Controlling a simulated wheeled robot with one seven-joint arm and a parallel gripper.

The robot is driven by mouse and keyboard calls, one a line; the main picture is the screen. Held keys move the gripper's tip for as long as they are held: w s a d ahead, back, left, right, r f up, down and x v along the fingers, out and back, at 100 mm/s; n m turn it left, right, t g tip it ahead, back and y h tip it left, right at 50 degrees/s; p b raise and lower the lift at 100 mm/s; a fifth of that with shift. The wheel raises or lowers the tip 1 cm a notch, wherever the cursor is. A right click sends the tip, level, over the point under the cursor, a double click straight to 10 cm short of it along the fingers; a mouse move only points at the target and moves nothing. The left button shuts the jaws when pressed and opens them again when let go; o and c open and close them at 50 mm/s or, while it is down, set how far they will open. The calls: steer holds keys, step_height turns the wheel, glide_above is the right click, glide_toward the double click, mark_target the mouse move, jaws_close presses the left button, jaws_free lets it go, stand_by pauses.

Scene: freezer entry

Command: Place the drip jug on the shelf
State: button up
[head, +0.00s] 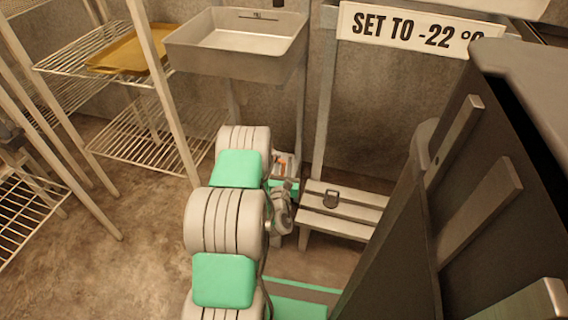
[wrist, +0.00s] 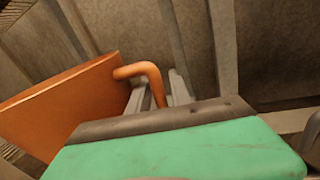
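An orange jug (wrist: 60,105) fills the left of the wrist view, tilted in the picture, with a curved orange handle (wrist: 150,72) on its right side. I take it to be the drip jug. My gripper (wrist: 160,92) is at this handle. Its pale grey fingertips show on either side of the handle's lower part. The teal and grey body of my gripper hides where they meet, so I cannot tell whether they grip it. In the head view my arm hides most of this spot; a small orange and white patch (head: 284,162) shows beside it. Wire shelves (head: 150,140) stand at the left.
A yellow tray (head: 130,52) lies on the upper wire shelf. A metal sink (head: 238,68) hangs above my arm. A dark door (head: 470,200) blocks the right. Floor is clear at lower left.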

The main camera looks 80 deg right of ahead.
steer(key=shift+o, duration=0.6)
steer(key=shift+r+p, duration=0.3)
steer(key=shift+p, duration=0.1)
steer(key=s+a, duration=0.1)
steer(key=a, duration=1.1)
steer(key=shift+s+f, duration=0.15)
